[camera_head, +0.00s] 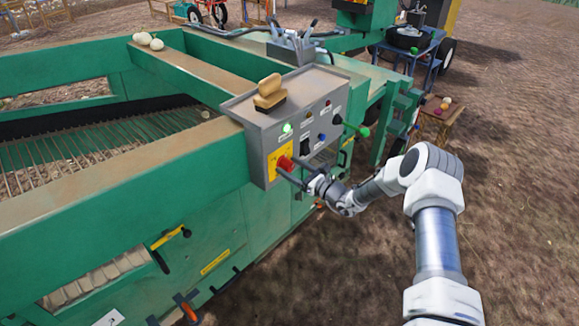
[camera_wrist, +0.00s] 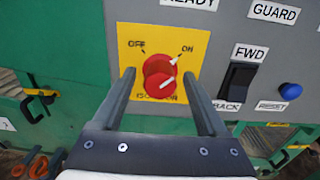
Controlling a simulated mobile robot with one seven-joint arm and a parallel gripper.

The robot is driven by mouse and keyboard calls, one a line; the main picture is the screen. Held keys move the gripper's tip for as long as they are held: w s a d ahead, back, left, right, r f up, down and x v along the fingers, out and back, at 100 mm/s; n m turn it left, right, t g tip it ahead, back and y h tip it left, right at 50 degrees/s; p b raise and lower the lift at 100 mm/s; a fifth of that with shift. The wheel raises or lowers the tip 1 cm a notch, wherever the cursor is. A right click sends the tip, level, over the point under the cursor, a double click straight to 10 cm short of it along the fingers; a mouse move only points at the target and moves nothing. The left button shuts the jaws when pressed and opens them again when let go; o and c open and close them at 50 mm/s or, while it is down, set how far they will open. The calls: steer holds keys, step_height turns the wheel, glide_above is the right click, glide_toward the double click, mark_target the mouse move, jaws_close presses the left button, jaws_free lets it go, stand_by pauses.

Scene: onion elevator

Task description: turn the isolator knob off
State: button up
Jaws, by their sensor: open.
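The red isolator knob (camera_wrist: 159,77) sits on a yellow plate (camera_wrist: 190,45) marked OFF at upper left and ON at upper right. White marks on the knob point up and right, toward ON. In the head view the knob (camera_head: 285,163) is at the lower left of the grey control box (camera_head: 262,150). My gripper (camera_wrist: 160,85) is open, with one finger on each side of the knob. Gaps show between the fingers and the knob in the wrist view. In the head view my gripper (camera_head: 300,176) is at the box front, close to the knob.
Right of the knob are a black FWD/BACK rocker switch (camera_wrist: 236,84) and a blue RESET button (camera_wrist: 290,91). A green lamp (camera_head: 287,127) is lit above. A wooden-backed brush (camera_head: 269,92) lies on the box. Yellow-handled levers (camera_head: 170,238) stick out of the green machine below.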

steer(key=shift+w+a, duration=0.15)
steer(key=shift+a, duration=0.1)
jaws_close()
stand_by(0.3)
